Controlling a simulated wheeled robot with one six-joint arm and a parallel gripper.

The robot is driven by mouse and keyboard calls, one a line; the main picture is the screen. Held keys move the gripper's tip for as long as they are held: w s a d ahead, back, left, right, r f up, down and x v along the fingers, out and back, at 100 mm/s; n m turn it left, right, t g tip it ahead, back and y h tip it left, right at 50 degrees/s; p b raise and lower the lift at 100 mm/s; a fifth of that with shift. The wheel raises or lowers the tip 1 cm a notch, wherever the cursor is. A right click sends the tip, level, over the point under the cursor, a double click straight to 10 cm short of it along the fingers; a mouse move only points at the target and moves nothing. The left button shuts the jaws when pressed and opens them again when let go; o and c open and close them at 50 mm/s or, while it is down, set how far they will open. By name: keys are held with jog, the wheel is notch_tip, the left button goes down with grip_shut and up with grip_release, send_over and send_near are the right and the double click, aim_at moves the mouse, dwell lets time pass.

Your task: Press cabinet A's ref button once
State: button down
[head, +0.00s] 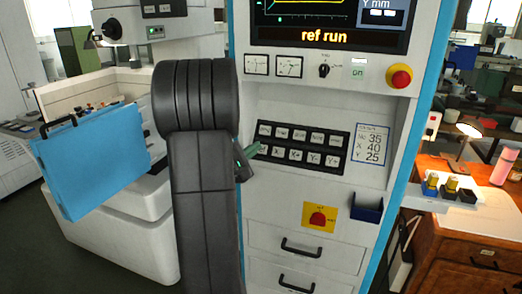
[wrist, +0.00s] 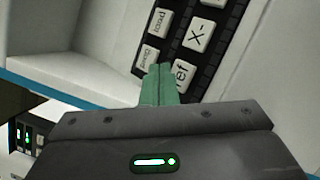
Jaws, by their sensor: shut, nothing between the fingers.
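The cabinet (head: 272,191) is white with blue edges; I see no letter A on it. Its black button panel (head: 349,152) has two rows of pale keys. The ref button (wrist: 185,74) shows at the end of a row in the wrist view, beside the X- button (wrist: 198,37), partly hidden by my gripper. My gripper (wrist: 164,68) is shut and empty, its green fingertips beside the ref button; I cannot tell whether they touch it. In the head view my gripper (head: 252,151) is at the panel's lower left corner. The screen (head: 330,22) reads "ref run" in orange.
A red emergency knob (head: 399,77) sits above right of the panel. A red switch on a yellow plate (head: 319,217) and a dark blue holder (head: 367,208) are below. A blue machine door (head: 92,160) stands left; a wooden desk (head: 445,215) is at right.

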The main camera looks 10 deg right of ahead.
jog(key=s+a+r, duration=0.1)
jog(key=s+r, duration=0.1)
jog(key=shift+s+a+r, duration=0.1)
jog(key=shift+s+a, duration=0.2)
jog(key=shift+a, duration=0.05)
jog(key=shift+w, duration=0.1)
dwell(0.4)
jog(key=p, duration=0.4)
jog(key=shift+w+d+f, duration=0.2)
jog(key=shift+w+d, duration=0.1)
jog(key=shift+w, duration=0.1)
jog(key=shift+s+a+r+p, duration=0.1)
jog(key=shift+p, duration=1.05)
jog(key=shift+s+a+r, duration=0.35)
jog(key=shift+s+r, duration=0.05)
jog(key=shift+s, duration=0.2)
jog(key=shift+s+a+r, duration=0.35)
jog(key=shift+s+r, duration=0.05)
jog(key=shift+s, duration=0.15)
jog(key=shift+s+a+r, duration=0.35)
jog(key=shift+s+r, duration=0.05)
jog(key=shift+s, duration=0.2)
